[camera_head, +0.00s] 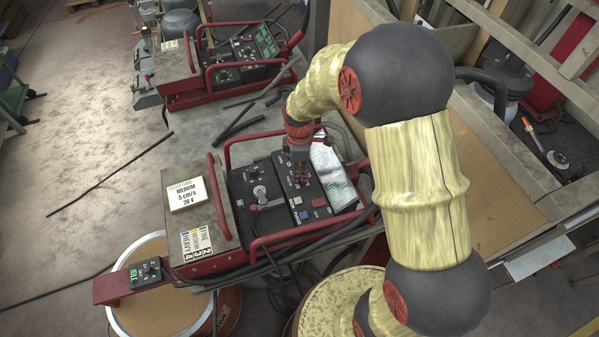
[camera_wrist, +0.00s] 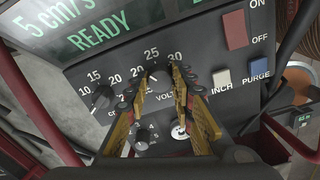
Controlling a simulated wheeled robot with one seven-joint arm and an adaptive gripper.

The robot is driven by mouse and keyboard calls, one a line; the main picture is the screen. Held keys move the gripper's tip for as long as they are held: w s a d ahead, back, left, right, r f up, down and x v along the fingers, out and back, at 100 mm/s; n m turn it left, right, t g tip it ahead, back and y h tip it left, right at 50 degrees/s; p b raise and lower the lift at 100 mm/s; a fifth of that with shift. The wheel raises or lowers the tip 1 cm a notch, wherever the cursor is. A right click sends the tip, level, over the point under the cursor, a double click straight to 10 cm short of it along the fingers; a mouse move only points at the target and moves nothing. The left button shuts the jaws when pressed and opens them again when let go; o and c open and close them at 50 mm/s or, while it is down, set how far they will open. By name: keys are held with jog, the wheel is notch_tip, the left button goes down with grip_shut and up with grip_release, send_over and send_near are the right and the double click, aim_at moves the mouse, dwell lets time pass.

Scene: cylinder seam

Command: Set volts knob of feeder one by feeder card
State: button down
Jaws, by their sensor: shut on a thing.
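The feeder card (camera_head: 187,192) lies on the near red-framed feeder and reads MEDIUM, 5 cm/s, 20 V. My gripper (camera_head: 299,175) reaches down onto that feeder's control panel. In the wrist view, its two yellow-brown fingers (camera_wrist: 157,74) are shut on the volts knob (camera_wrist: 157,84), one on each side. The scale around the knob shows 20, 25 and 30. The knob's pointer seems to face up near 25, but the fingers partly cover it. The panel display (camera_wrist: 100,30) reads 5 cm/s and READY.
Another dark knob (camera_wrist: 101,97) sits left of the volts knob, and a small knob (camera_wrist: 145,137) is below. INCH (camera_wrist: 221,79) and PURGE (camera_wrist: 252,80) buttons and a red switch (camera_wrist: 235,29) are to the right. Red frame bars (camera_head: 216,197) surround the panel. A second feeder (camera_head: 235,55) stands behind.

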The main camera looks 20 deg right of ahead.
jog(key=n, duration=0.4)
jog(key=shift+n+b, duration=0.3)
jog(key=shift+n, duration=0.1)
dwell(0.4)
jog(key=c, duration=1.5)
grip_release()
jog(key=shift+r, duration=0.15)
notch_tip(320, 180, up, 12)
